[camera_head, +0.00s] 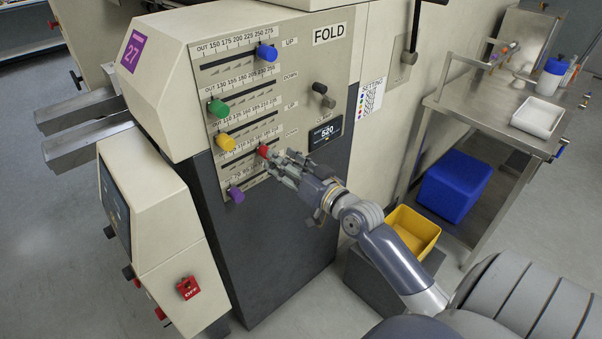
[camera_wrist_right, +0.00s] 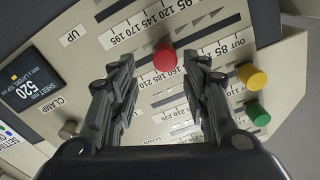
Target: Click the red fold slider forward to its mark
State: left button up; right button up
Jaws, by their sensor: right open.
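The red fold slider (camera_head: 263,151) is a round red knob on the FOLD panel (camera_head: 334,62) of the cream machine, on the fourth scale from the top. It also shows in the right wrist view (camera_wrist_right: 165,57), between and just beyond my fingertips. My right gripper (camera_head: 275,161) is at the panel beside the red knob, its fingers pointing at it. In the right wrist view the gripper (camera_wrist_right: 163,68) is open, with one finger on each side of the knob and gaps visible. The exact mark for the slider cannot be told. My left gripper is out of view.
Blue (camera_head: 266,53), green (camera_head: 218,107) and yellow (camera_head: 226,142) knobs sit above the red one, and a purple knob (camera_head: 236,195) below. A display (camera_head: 325,132) reads 520. A yellow bin (camera_head: 412,230) and a steel cart (camera_head: 480,115) stand to the right.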

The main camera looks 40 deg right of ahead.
jog(key=s, duration=0.6)
jog(key=shift+s+d, duration=0.3)
jog(key=shift+s, duration=0.1)
notch_tip(320, 180, down, 21)
jog(key=s+d+g+h, duration=0.2)
jog(key=d+g, duration=0.1)
jog(key=g, duration=0.1)
jog(key=s+a+f+g+p, duration=0.15)
jog(key=s+f, duration=0.25)
jog(key=f, duration=0.5)
jog(key=s+a+f+g, duration=0.1)
jog(key=s+f+g, duration=0.2)
jog(key=f, duration=0.6)
jog(key=s+a+f+n+g, duration=0.2)
jog(key=s+a+f+g, duration=0.3)
jog(key=s+f, duration=0.8)
jog(key=s+a+f+n+g, duration=0.1)
jog(key=s+a+f, duration=0.3)
jog(key=s, duration=0.5)
jog(key=s+a+f+n+g, duration=0.2)
jog(key=s+a+f+n, duration=0.1)
jog(key=s, duration=0.7)
jog(key=shift+a+f+y+p, duration=0.4)
jog(key=shift+f+p, duration=0.05)
jog(key=shift+f, duration=0.35)
jog(key=shift+g, duration=0.25)
